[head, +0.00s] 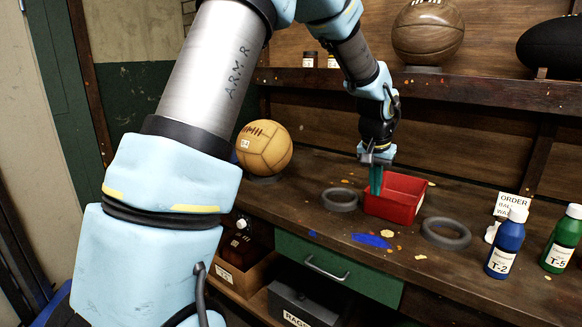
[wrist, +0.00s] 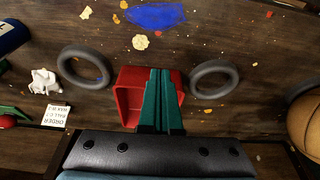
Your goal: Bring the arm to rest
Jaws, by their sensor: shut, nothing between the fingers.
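My gripper (head: 375,184) has teal fingers and hangs pointing down over the red tray (head: 403,196) on the workbench. The fingers are closed together with nothing between them. In the wrist view the shut fingers (wrist: 161,75) cover part of the red tray (wrist: 127,103). The part of the tray that shows there looks empty. Whether the fingertips are inside the tray or just above it I cannot tell.
Grey rings stand left (head: 341,199) and right (head: 446,233) of the tray. A tan ball (head: 264,148) sits at the left. A blue bottle (head: 507,243) and a green bottle (head: 563,241) stand at the right. A shelf above holds a brown ball (head: 428,32) and a dark ball (head: 552,46).

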